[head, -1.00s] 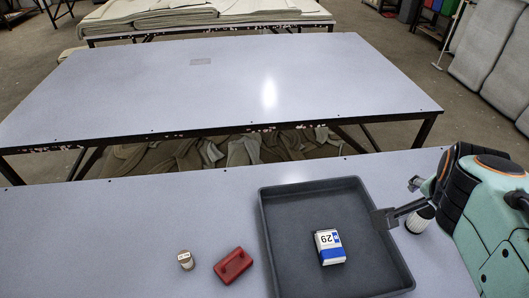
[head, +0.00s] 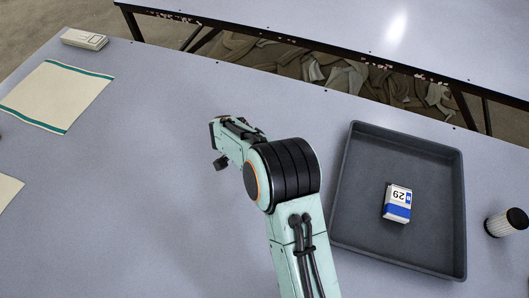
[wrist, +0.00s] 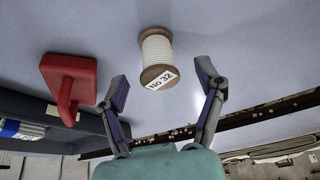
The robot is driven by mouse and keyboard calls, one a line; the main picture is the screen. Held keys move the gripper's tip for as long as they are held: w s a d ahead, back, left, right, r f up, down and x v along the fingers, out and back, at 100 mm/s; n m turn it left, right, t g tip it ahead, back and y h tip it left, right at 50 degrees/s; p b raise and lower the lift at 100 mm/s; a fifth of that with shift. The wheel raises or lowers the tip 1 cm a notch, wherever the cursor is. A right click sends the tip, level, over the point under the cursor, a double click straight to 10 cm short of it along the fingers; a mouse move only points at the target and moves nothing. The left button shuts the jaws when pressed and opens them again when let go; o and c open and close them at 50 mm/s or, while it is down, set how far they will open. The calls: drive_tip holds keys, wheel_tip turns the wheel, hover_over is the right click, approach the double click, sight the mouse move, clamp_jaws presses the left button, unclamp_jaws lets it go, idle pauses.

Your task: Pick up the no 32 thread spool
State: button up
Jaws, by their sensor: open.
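The no 32 thread spool (wrist: 157,54), white thread on a wooden core with a "No 32" label on its near end, stands out clearly in the wrist view, top centre. My gripper (wrist: 163,84) is open, its two fingers spread to either side of the spool's labelled end, and nothing is held. The spool appears just beyond or between the fingertips; I cannot tell the exact depth. In the head view my arm blocks the spool, and the fingers are mostly hidden.
A red block with a handle (wrist: 68,80) lies close left of the spool in the wrist view. A dark tray (head: 355,165) holds a blue-and-white box (head: 397,203). A cream cloth (head: 58,95) and small box (head: 84,39) lie left.

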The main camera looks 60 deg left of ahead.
drive_tip(key=shift+w+a+f, duration=0.1)
drive_tip(key=shift+w+f, duration=0.15)
drive_tip(key=shift+f, duration=0.35)
drive_tip(key=c, duration=1.1)
